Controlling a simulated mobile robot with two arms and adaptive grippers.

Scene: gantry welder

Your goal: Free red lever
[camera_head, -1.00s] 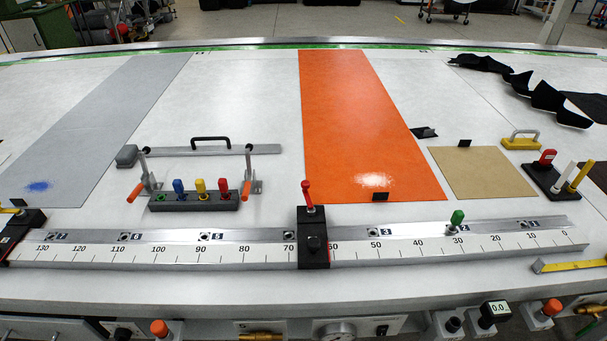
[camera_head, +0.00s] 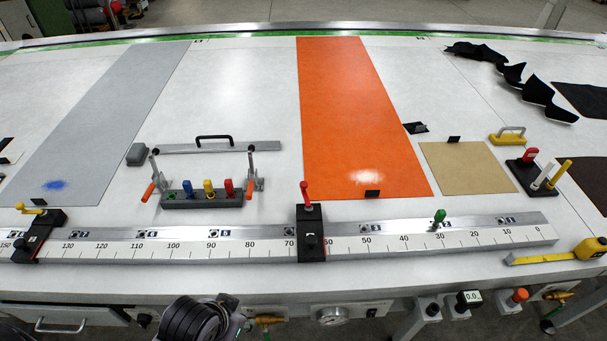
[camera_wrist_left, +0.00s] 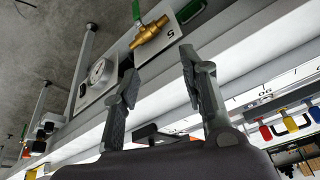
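The red lever (camera_head: 305,194) stands upright on a black sliding block (camera_head: 311,238) that sits across the ruler rail (camera_head: 400,240) between the 70 and 50 marks. In the left wrist view my left gripper (camera_wrist_left: 157,65) is open, with its two fingers apart and nothing held between the tips. It is at the front side of the table, near a brass valve (camera_wrist_left: 150,32). In the head view only a dark rounded part of my arm shows at the bottom edge, below the rail. My right gripper is in neither view.
A second black block with a yellow lever (camera_head: 32,207) sits at the rail's left. A green peg (camera_head: 439,217) stands on the rail's right part. Behind it are a rack of coloured pegs (camera_head: 200,200) and an orange sheet (camera_head: 355,120). Knobs and a gauge (camera_head: 331,315) line the front.

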